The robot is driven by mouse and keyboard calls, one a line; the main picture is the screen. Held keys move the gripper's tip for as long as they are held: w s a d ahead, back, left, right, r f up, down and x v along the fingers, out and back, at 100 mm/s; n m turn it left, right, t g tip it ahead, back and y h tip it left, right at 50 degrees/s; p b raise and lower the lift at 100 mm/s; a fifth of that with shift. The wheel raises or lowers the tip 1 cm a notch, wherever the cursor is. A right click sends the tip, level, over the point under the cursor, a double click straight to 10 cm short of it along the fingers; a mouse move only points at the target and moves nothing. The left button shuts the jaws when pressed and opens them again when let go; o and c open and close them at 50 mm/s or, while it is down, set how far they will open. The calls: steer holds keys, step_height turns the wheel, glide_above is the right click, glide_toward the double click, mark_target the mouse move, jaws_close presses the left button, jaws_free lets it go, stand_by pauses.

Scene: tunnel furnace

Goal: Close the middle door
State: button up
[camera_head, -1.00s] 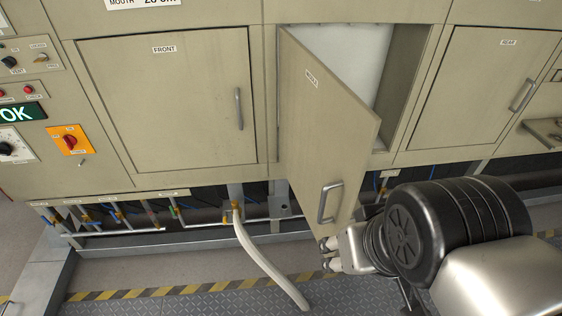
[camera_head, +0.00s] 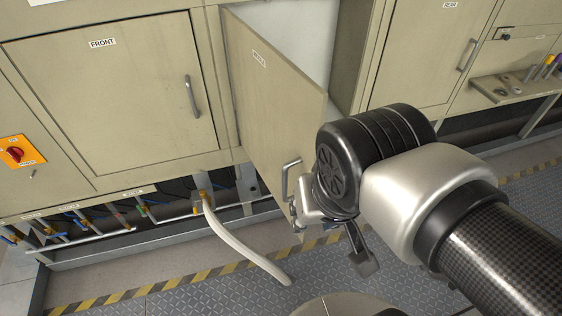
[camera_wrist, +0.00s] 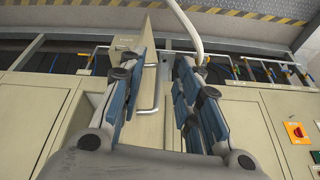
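The middle door (camera_head: 275,95) stands swung open from the cabinet front, with its label near the top. Its metal handle (camera_head: 288,180) is near the free lower edge. My gripper (camera_head: 296,212) is close to the handle's lower end in the head view, mostly hidden behind my wrist. In the wrist view my gripper (camera_wrist: 165,60) is open, its blue-padded fingers spread to either side. The door (camera_wrist: 148,130) and its handle (camera_wrist: 156,92) show in the gap between the fingers. I cannot tell whether a finger touches the door.
The shut front door (camera_head: 115,95) is on the left and the shut rear door (camera_head: 425,50) on the right. A pale hose (camera_head: 240,248) hangs to the floor. Pipes with valves run under the cabinet. A small shelf (camera_head: 520,85) juts out at far right.

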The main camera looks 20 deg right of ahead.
steer(key=w+m+p, duration=0.1)
steer(key=w+m, duration=0.1)
steer(key=w+a+m+g+h+p, duration=0.1)
steer(key=w+m, duration=0.1)
steer(key=w+a+m+g+p, duration=0.1)
steer(key=w+m, duration=0.1)
steer(key=m, duration=0.1)
steer(key=shift+a+r+h+p, duration=0.1)
steer(key=shift+r+h+p, duration=0.15)
steer(key=shift+h+p, duration=0.15)
steer(key=c, duration=0.5)
steer(key=w+a+m, duration=0.1)
steer(key=m, duration=0.1)
steer(key=w+a+f+m+h+p, duration=0.1)
steer(key=w, duration=0.1)
steer(key=w+a+f+m+g+h+p, duration=0.1)
steer(key=m, duration=0.1)
steer(key=shift+w+a+m, duration=0.2)
steer(key=shift+a+m, duration=0.05)
steer(key=shift+m, duration=0.05)
jaws_close()
steer(key=w+d+f+m+b, duration=0.1)
steer(key=w+d+f+b, duration=0.1)
steer(key=d+f, duration=0.5)
step_height(320, 180, down, 3)
steer(key=shift+f+b, duration=0.1)
steer(key=shift+b, duration=0.3)
